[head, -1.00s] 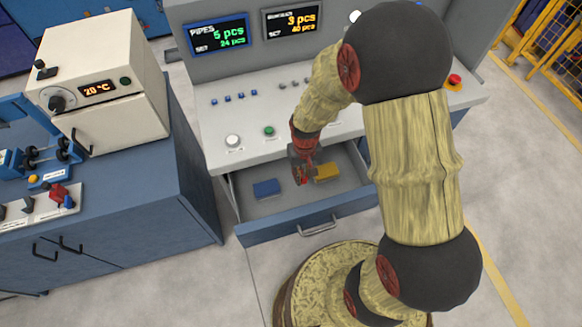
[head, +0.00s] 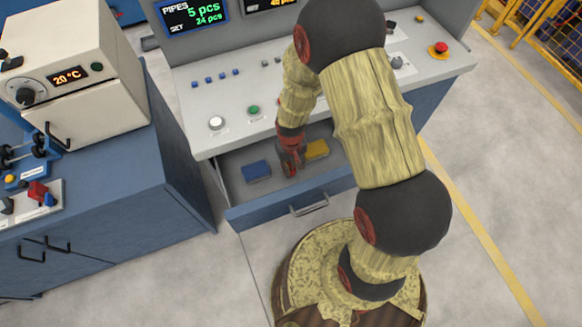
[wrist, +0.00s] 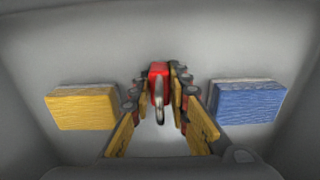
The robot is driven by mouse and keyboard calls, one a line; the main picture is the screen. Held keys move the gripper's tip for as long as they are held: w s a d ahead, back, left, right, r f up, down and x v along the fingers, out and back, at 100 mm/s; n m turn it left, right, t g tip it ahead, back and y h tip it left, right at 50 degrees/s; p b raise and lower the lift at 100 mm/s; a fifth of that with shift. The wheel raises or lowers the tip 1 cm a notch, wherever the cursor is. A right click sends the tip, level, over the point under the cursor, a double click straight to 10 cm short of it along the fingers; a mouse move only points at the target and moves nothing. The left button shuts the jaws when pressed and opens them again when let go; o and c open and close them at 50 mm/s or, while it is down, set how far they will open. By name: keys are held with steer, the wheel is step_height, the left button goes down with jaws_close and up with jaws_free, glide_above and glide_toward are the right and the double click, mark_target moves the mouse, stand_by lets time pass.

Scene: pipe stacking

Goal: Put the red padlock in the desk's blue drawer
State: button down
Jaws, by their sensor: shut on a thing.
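The red padlock (wrist: 158,70) is between my gripper's fingers, its grey shackle toward the wrist camera. My gripper (head: 290,168) is shut on it and reaches down into the open drawer. The desk's drawer (head: 285,207) has a blue front and a grey inside. In the head view the padlock is small and mostly hidden by the gripper. I cannot tell whether it touches the drawer floor.
A blue block (head: 257,171) and a yellow block (head: 317,149) lie in the drawer on either side of the gripper. Bare drawer floor lies between them. The desk panel (head: 215,90) overhangs the back. A cabinet with a white oven (head: 100,120) stands left.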

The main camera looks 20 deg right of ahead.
steer(key=shift+f, duration=0.1)
steer(key=c, duration=2.2)
jaws_free()
steer(key=shift+f, duration=0.1)
steer(key=o, duration=0.5)
step_height(320, 180, up, 12)
steer(key=p, duration=0.3)
step_height(320, 180, up, 12)
steer(key=t, duration=0.2)
steer(key=s+r+t, duration=0.1)
steer(key=s+r, duration=0.3)
steer(key=r, duration=0.3)
steer(key=s+r+t, duration=0.1)
steer(key=s+r, duration=0.4)
steer(key=r, duration=0.2)
steer(key=s+r+t, duration=0.1)
steer(key=s+r, duration=0.4)
steer(key=r, duration=0.2)
steer(key=shift+r+t, duration=0.3)
